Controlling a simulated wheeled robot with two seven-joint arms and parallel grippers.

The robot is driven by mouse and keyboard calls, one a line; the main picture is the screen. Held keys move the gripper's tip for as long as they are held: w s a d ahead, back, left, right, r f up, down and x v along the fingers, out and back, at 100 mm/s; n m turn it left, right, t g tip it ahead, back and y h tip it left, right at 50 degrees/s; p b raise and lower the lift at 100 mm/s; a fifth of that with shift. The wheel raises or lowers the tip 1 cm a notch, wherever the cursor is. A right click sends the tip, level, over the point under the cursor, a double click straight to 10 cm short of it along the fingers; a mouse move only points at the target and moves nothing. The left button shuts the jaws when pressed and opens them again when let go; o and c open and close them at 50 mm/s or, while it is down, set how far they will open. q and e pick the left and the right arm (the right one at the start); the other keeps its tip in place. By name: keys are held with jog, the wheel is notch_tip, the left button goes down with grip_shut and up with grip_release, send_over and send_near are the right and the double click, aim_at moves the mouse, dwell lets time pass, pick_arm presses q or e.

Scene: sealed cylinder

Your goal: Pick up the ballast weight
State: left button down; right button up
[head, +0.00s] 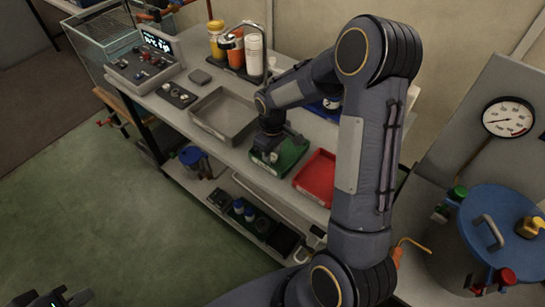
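My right gripper (268,154) points down over the green tray (291,160) on the bench, low at the tray's left part. Its fingers are small and dark, and I cannot tell whether they are open or shut or hold anything. I cannot make out the ballast weight for certain. It may be hidden by the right gripper and arm at the green tray. My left gripper (52,299) shows only partly at the bottom left edge, away from the bench, and its finger state is unclear.
A red tray (318,178) lies right of the green one, and a grey tray (222,116) lies to its left. Bottles (253,55) and a control box (145,68) stand behind. A blue-lidded vessel (490,240) and a gauge (508,117) are at the right. My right arm hides part of the bench.

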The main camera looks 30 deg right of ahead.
jog(key=shift+c, duration=0.3)
jog(key=c, duration=0.7)
jog(key=shift+r, duration=0.1)
